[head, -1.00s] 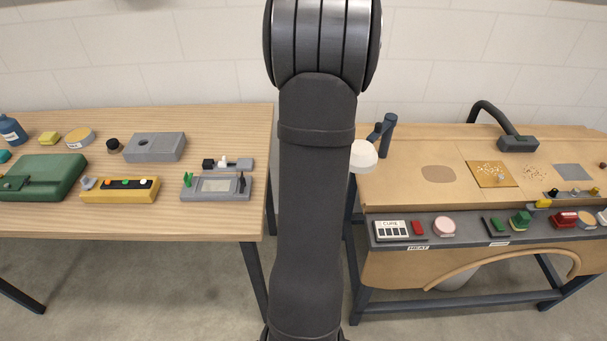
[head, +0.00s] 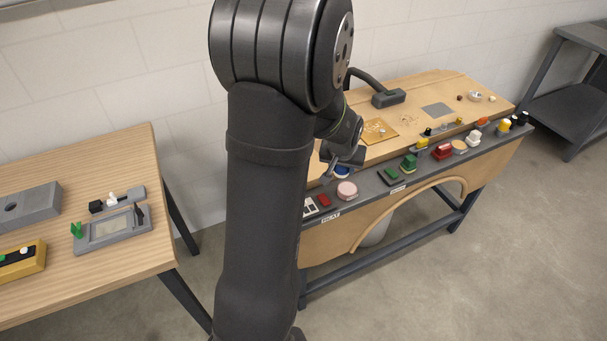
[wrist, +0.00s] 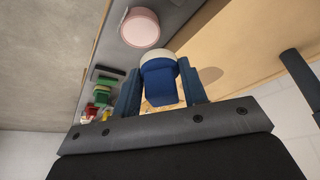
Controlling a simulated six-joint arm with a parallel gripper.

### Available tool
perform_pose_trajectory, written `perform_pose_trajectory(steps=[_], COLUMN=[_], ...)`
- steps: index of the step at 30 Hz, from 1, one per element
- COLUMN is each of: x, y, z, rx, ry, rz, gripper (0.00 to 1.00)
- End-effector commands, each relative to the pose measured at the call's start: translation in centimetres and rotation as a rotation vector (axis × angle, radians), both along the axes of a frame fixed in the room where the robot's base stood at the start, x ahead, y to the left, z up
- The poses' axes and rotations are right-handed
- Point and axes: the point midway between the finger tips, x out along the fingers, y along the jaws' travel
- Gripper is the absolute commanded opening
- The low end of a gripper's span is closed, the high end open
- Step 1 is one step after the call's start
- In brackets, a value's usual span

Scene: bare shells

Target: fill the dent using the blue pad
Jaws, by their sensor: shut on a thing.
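My gripper (wrist: 160,88) is shut on the blue pad (wrist: 163,84), a blue block with a round cream face at its far end. In the head view my gripper (head: 342,160) is above the near left part of the workbench, and a bit of the blue pad (head: 342,172) shows under it. A darker brown patch (wrist: 210,75), which looks like the dent, lies on the tan panel to the right of the pad in the wrist view. My arm hides that patch in the head view. The pad looks apart from the panel.
A pink round pad (head: 346,191) sits on the grey front ledge (head: 372,190), with green, red and other tools farther right. A wooden table (head: 120,165) stands at left.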

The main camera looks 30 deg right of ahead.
Motion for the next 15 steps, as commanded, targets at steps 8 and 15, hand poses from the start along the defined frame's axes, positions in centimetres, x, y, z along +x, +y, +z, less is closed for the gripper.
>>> perform_pose_trajectory(steps=[8,15], x=[-1.0,-0.9], y=[-2.4,-2.3], z=[-0.2,-2.5], rx=[-0.001,0.000], ry=[0.001,0.002], rz=[-0.073,-0.071], gripper=[0.21,0.21])
